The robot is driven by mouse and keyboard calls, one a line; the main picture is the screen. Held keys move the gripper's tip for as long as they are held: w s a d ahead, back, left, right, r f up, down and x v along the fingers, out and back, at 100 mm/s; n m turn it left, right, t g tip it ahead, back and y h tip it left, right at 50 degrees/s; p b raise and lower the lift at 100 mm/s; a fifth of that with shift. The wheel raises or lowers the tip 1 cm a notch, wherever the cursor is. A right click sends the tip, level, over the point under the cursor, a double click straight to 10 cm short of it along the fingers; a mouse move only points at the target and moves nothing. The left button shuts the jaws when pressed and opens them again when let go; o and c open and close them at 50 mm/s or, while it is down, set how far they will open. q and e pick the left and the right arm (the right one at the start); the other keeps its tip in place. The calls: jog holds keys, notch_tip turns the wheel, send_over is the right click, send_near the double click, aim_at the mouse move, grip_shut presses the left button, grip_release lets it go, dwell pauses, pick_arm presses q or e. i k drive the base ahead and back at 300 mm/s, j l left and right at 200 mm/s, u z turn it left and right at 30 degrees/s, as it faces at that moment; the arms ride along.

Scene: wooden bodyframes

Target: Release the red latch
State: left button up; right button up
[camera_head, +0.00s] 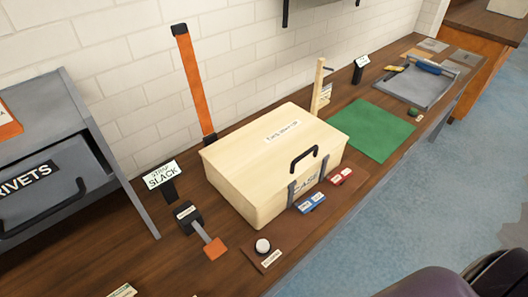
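A pale wooden case (250,165) with a black handle (304,158) stands closed on the wooden bench. A small red latch piece (342,176) with a white label lies flat at the case's front right, near the bench edge. A similar blue piece (311,203) lies to its left, close to a grey strap on the case front. The red piece's label is too small to read, and I cannot tell whether it is fastened.
A drawer unit marked RIVETS (40,185) stands at the left. A strap slack sign (161,175), an upright orange strap (193,80) and a white-topped knob (263,246) surround the case. A green mat (374,129) lies bare to the right, before a grey tray (415,88).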

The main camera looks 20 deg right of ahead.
aim_at(338, 178)
jog(key=k+j+z, duration=0.1)
jog(key=z, duration=0.35)
jog(key=k+z, duration=0.1)
jog(key=z, duration=0.35)
jog(key=k+z, duration=0.1)
jog(key=z, duration=0.35)
